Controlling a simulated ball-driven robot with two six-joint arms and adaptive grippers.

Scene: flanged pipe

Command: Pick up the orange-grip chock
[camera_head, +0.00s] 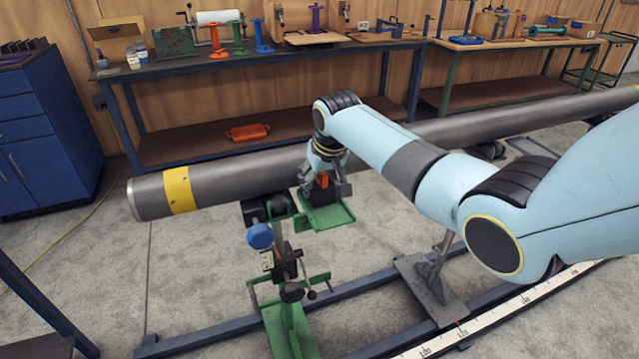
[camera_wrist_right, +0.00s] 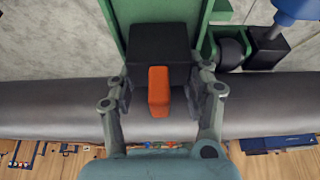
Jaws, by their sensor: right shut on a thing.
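The orange-grip chock is a black block with an upright orange grip (camera_head: 323,180), and it shows large in the right wrist view (camera_wrist_right: 158,92). The chock is at a green tray (camera_head: 330,217), beside the grey pipe (camera_head: 240,172). Whether its underside touches the tray is hidden. My left gripper is not in view.
A blue floor rail (camera_head: 375,284) and a white scale strip (camera_head: 500,318) run in front. Workbenches with tools line the back wall. Open floor lies at left.

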